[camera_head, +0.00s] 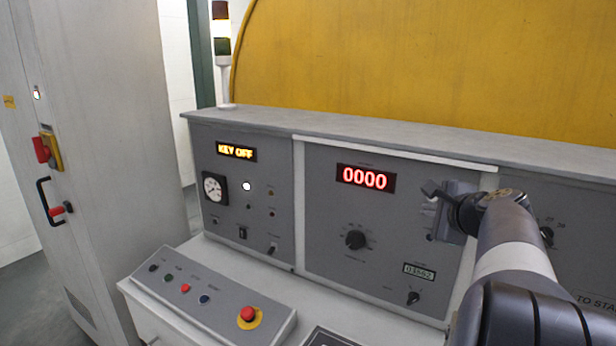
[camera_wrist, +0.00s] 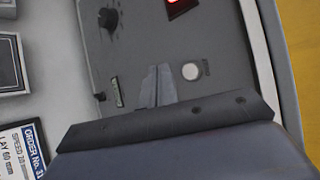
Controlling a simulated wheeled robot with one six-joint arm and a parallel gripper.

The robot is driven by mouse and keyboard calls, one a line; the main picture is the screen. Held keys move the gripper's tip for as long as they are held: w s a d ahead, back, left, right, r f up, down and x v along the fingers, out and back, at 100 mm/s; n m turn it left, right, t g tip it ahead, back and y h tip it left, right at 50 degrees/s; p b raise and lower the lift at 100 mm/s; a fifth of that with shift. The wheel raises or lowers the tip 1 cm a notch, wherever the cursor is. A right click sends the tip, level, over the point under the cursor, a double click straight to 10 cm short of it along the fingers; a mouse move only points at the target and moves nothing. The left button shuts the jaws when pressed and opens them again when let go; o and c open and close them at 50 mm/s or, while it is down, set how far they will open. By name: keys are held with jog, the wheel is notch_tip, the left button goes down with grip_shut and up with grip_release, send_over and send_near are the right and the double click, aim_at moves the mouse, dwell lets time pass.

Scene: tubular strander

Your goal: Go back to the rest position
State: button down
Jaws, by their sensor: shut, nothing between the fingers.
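My gripper (camera_head: 430,190) is at the right of the head view, in front of the right part of the grey control panel (camera_head: 318,262). In the wrist view its fingers (camera_wrist: 160,84) are together and hold nothing. The gap to the panel cannot be judged. My arm covers part of the panel section to the right. The panel carries a red "0000" display (camera_head: 365,178), a black knob (camera_head: 355,240) and a counter (camera_head: 419,272). A white round button (camera_wrist: 190,71) shows beside the fingers in the wrist view.
A sloped button box (camera_head: 215,303) with a red emergency stop (camera_head: 248,314) juts out below the panel. A tall grey cabinet (camera_head: 110,130) stands left, a yellow cover (camera_head: 420,70) behind. An order card (camera_wrist: 22,150) lies at lower left in the wrist view.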

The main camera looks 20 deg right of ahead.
jog(key=shift+s+a, duration=1.55)
jog(key=shift+a, duration=0.3)
jog(key=shift+w+d, duration=0.1)
jog(key=shift+d, duration=0.05)
